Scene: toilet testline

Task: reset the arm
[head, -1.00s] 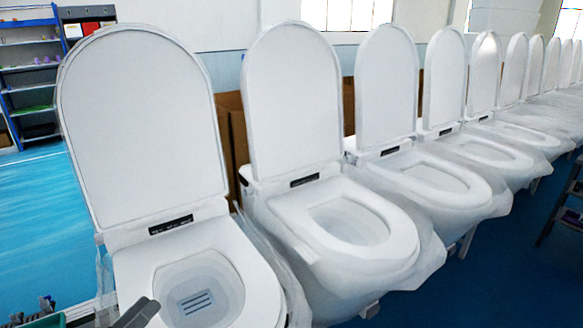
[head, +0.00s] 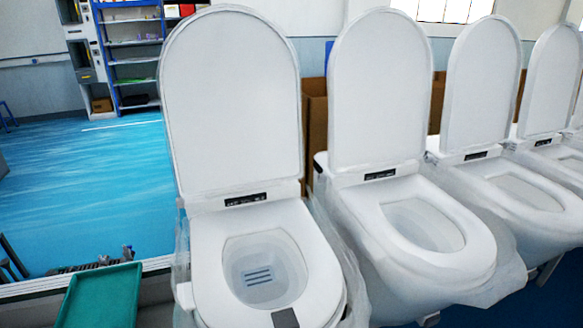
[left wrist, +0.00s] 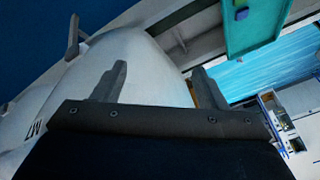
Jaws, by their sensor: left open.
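My left gripper (left wrist: 158,86) shows in the left wrist view, its two dark fingers spread apart with nothing between them. A white toilet surface (left wrist: 130,62) lies behind and beside the fingers; the distance to it is hard to tell. In the head view the nearest toilet (head: 240,262) stands with its lid (head: 232,105) raised and its bowl open. A small dark grey piece at the bottom edge covers part of the seat's front; too little shows to tell which part it is. My right gripper is not in view.
A row of white toilets with raised lids, such as the second one (head: 425,225), runs off to the right. A green tray (head: 100,298) lies at lower left and also shows in the left wrist view (left wrist: 262,28).

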